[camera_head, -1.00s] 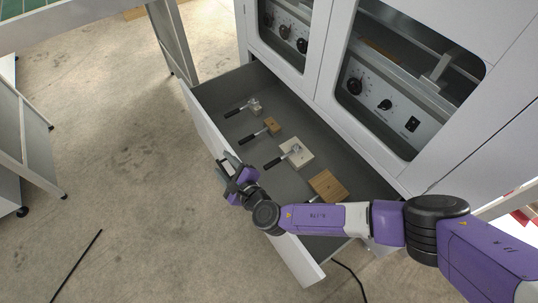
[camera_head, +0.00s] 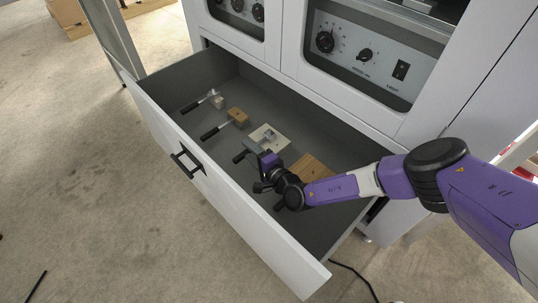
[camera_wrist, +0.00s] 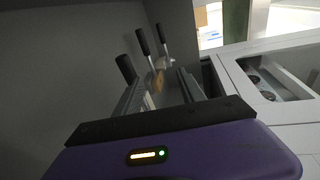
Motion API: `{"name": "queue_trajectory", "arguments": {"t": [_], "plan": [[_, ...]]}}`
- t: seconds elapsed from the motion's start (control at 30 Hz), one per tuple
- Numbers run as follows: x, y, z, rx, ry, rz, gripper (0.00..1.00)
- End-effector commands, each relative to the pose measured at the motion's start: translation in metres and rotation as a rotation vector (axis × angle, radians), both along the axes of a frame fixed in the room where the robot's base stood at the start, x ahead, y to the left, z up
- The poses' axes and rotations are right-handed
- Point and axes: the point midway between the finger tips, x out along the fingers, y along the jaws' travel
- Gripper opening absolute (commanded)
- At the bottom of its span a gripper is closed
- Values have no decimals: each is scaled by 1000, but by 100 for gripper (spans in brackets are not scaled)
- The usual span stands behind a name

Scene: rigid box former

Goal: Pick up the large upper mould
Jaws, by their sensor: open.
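Several handled moulds lie in the open drawer. The large pale mould (camera_head: 267,137) has a metal fitting on top and a black handle (camera_head: 241,156). A large wooden mould (camera_head: 312,170) lies to its right, partly hidden by my arm. I cannot tell from looks alone which one is the upper mould. My gripper (camera_head: 264,175) is open and empty, over the drawer beside the pale mould's near edge. In the wrist view its fingers (camera_wrist: 160,88) are apart, with a black handle (camera_wrist: 127,68) just beyond the left one. The pale block is mostly hidden there.
A small wooden mould (camera_head: 237,116) and a small grey mould (camera_head: 216,101) with black handles lie farther left. The drawer front (camera_head: 225,205) with its black pull (camera_head: 187,163) stands close to my gripper. The cabinet (camera_head: 345,100) rises behind. Drawer floor between moulds is bare.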

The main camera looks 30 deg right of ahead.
Motion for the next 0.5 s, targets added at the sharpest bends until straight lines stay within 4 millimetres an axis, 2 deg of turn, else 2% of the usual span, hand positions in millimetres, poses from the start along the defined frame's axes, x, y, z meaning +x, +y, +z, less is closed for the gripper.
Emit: {"name": "queue_trajectory", "arguments": {"t": [0.03,0.2,0.5], "plan": [[1,-4,-25,-12,-4,-1,47],[3,-13,-51,-42,-17,1,47],[9,-17,-63,-61,-23,3,47]]}}
